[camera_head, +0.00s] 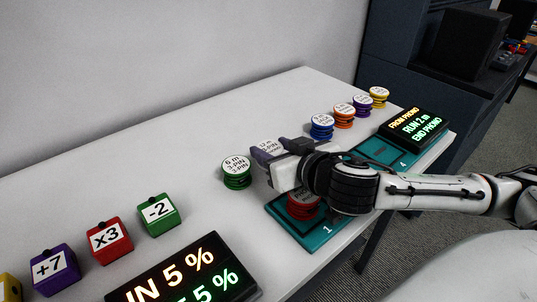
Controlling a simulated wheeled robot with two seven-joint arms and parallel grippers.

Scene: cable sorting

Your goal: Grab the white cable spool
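A spool with a white top label (268,147), reading about 12 m and 2-PIN, stands on the white table; its body is mostly hidden by my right gripper, so its colour is hard to tell. My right gripper (274,152) comes in from the right, low over the table, with its grey fingers at this spool. I cannot tell whether they press on it. A green spool (237,173) stands just left of the gripper. My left gripper is not in view.
A red spool (303,205) sits on a teal tray (330,227) under my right arm. Blue (321,127), orange (344,116) and yellow (379,97) spools stand behind. Labelled cubes (109,242) and a display (185,275) are at front left. Another display (414,128) stands right.

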